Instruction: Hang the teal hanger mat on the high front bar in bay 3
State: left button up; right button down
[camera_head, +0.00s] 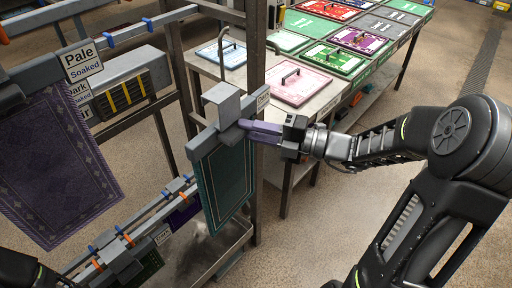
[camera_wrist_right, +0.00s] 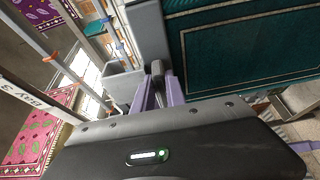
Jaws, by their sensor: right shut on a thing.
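The teal hanger mat (camera_head: 228,178) hangs down, roughly upright, from its grey hanger (camera_head: 222,104) near the middle of the head view. My right gripper (camera_head: 262,132) has purple fingers shut on the hanger, at its right end. In the right wrist view the fingers (camera_wrist_right: 158,92) close on a grey part beside the teal mat (camera_wrist_right: 245,55). A high bar (camera_head: 130,33) with orange and blue clips runs across the upper left of the head view. I cannot tell whether the hanger touches any bar. My left gripper is not in view.
A purple mat (camera_head: 55,165) hangs at left beside a "Pale Soaked" sign (camera_head: 82,61). A lower rail (camera_head: 130,238) with clips runs below. A grey upright post (camera_head: 255,60) stands close behind the hanger. A table (camera_head: 318,105) with several coloured mats stands behind. A "BAY 3" label (camera_wrist_right: 28,103) shows in the wrist view.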

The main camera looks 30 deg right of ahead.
pick_arm(q)
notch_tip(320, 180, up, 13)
jog(key=p, duration=1.1)
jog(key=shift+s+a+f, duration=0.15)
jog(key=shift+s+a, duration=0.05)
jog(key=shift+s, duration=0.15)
pick_arm(e)
jog(key=s+a+r, duration=0.1)
jog(key=r, duration=1.2)
jog(key=s+a+r+m+t+h, duration=0.1)
jog(key=s+r, duration=0.1)
jog(key=r, duration=1.1)
jog(key=shift+a, duration=0.3)
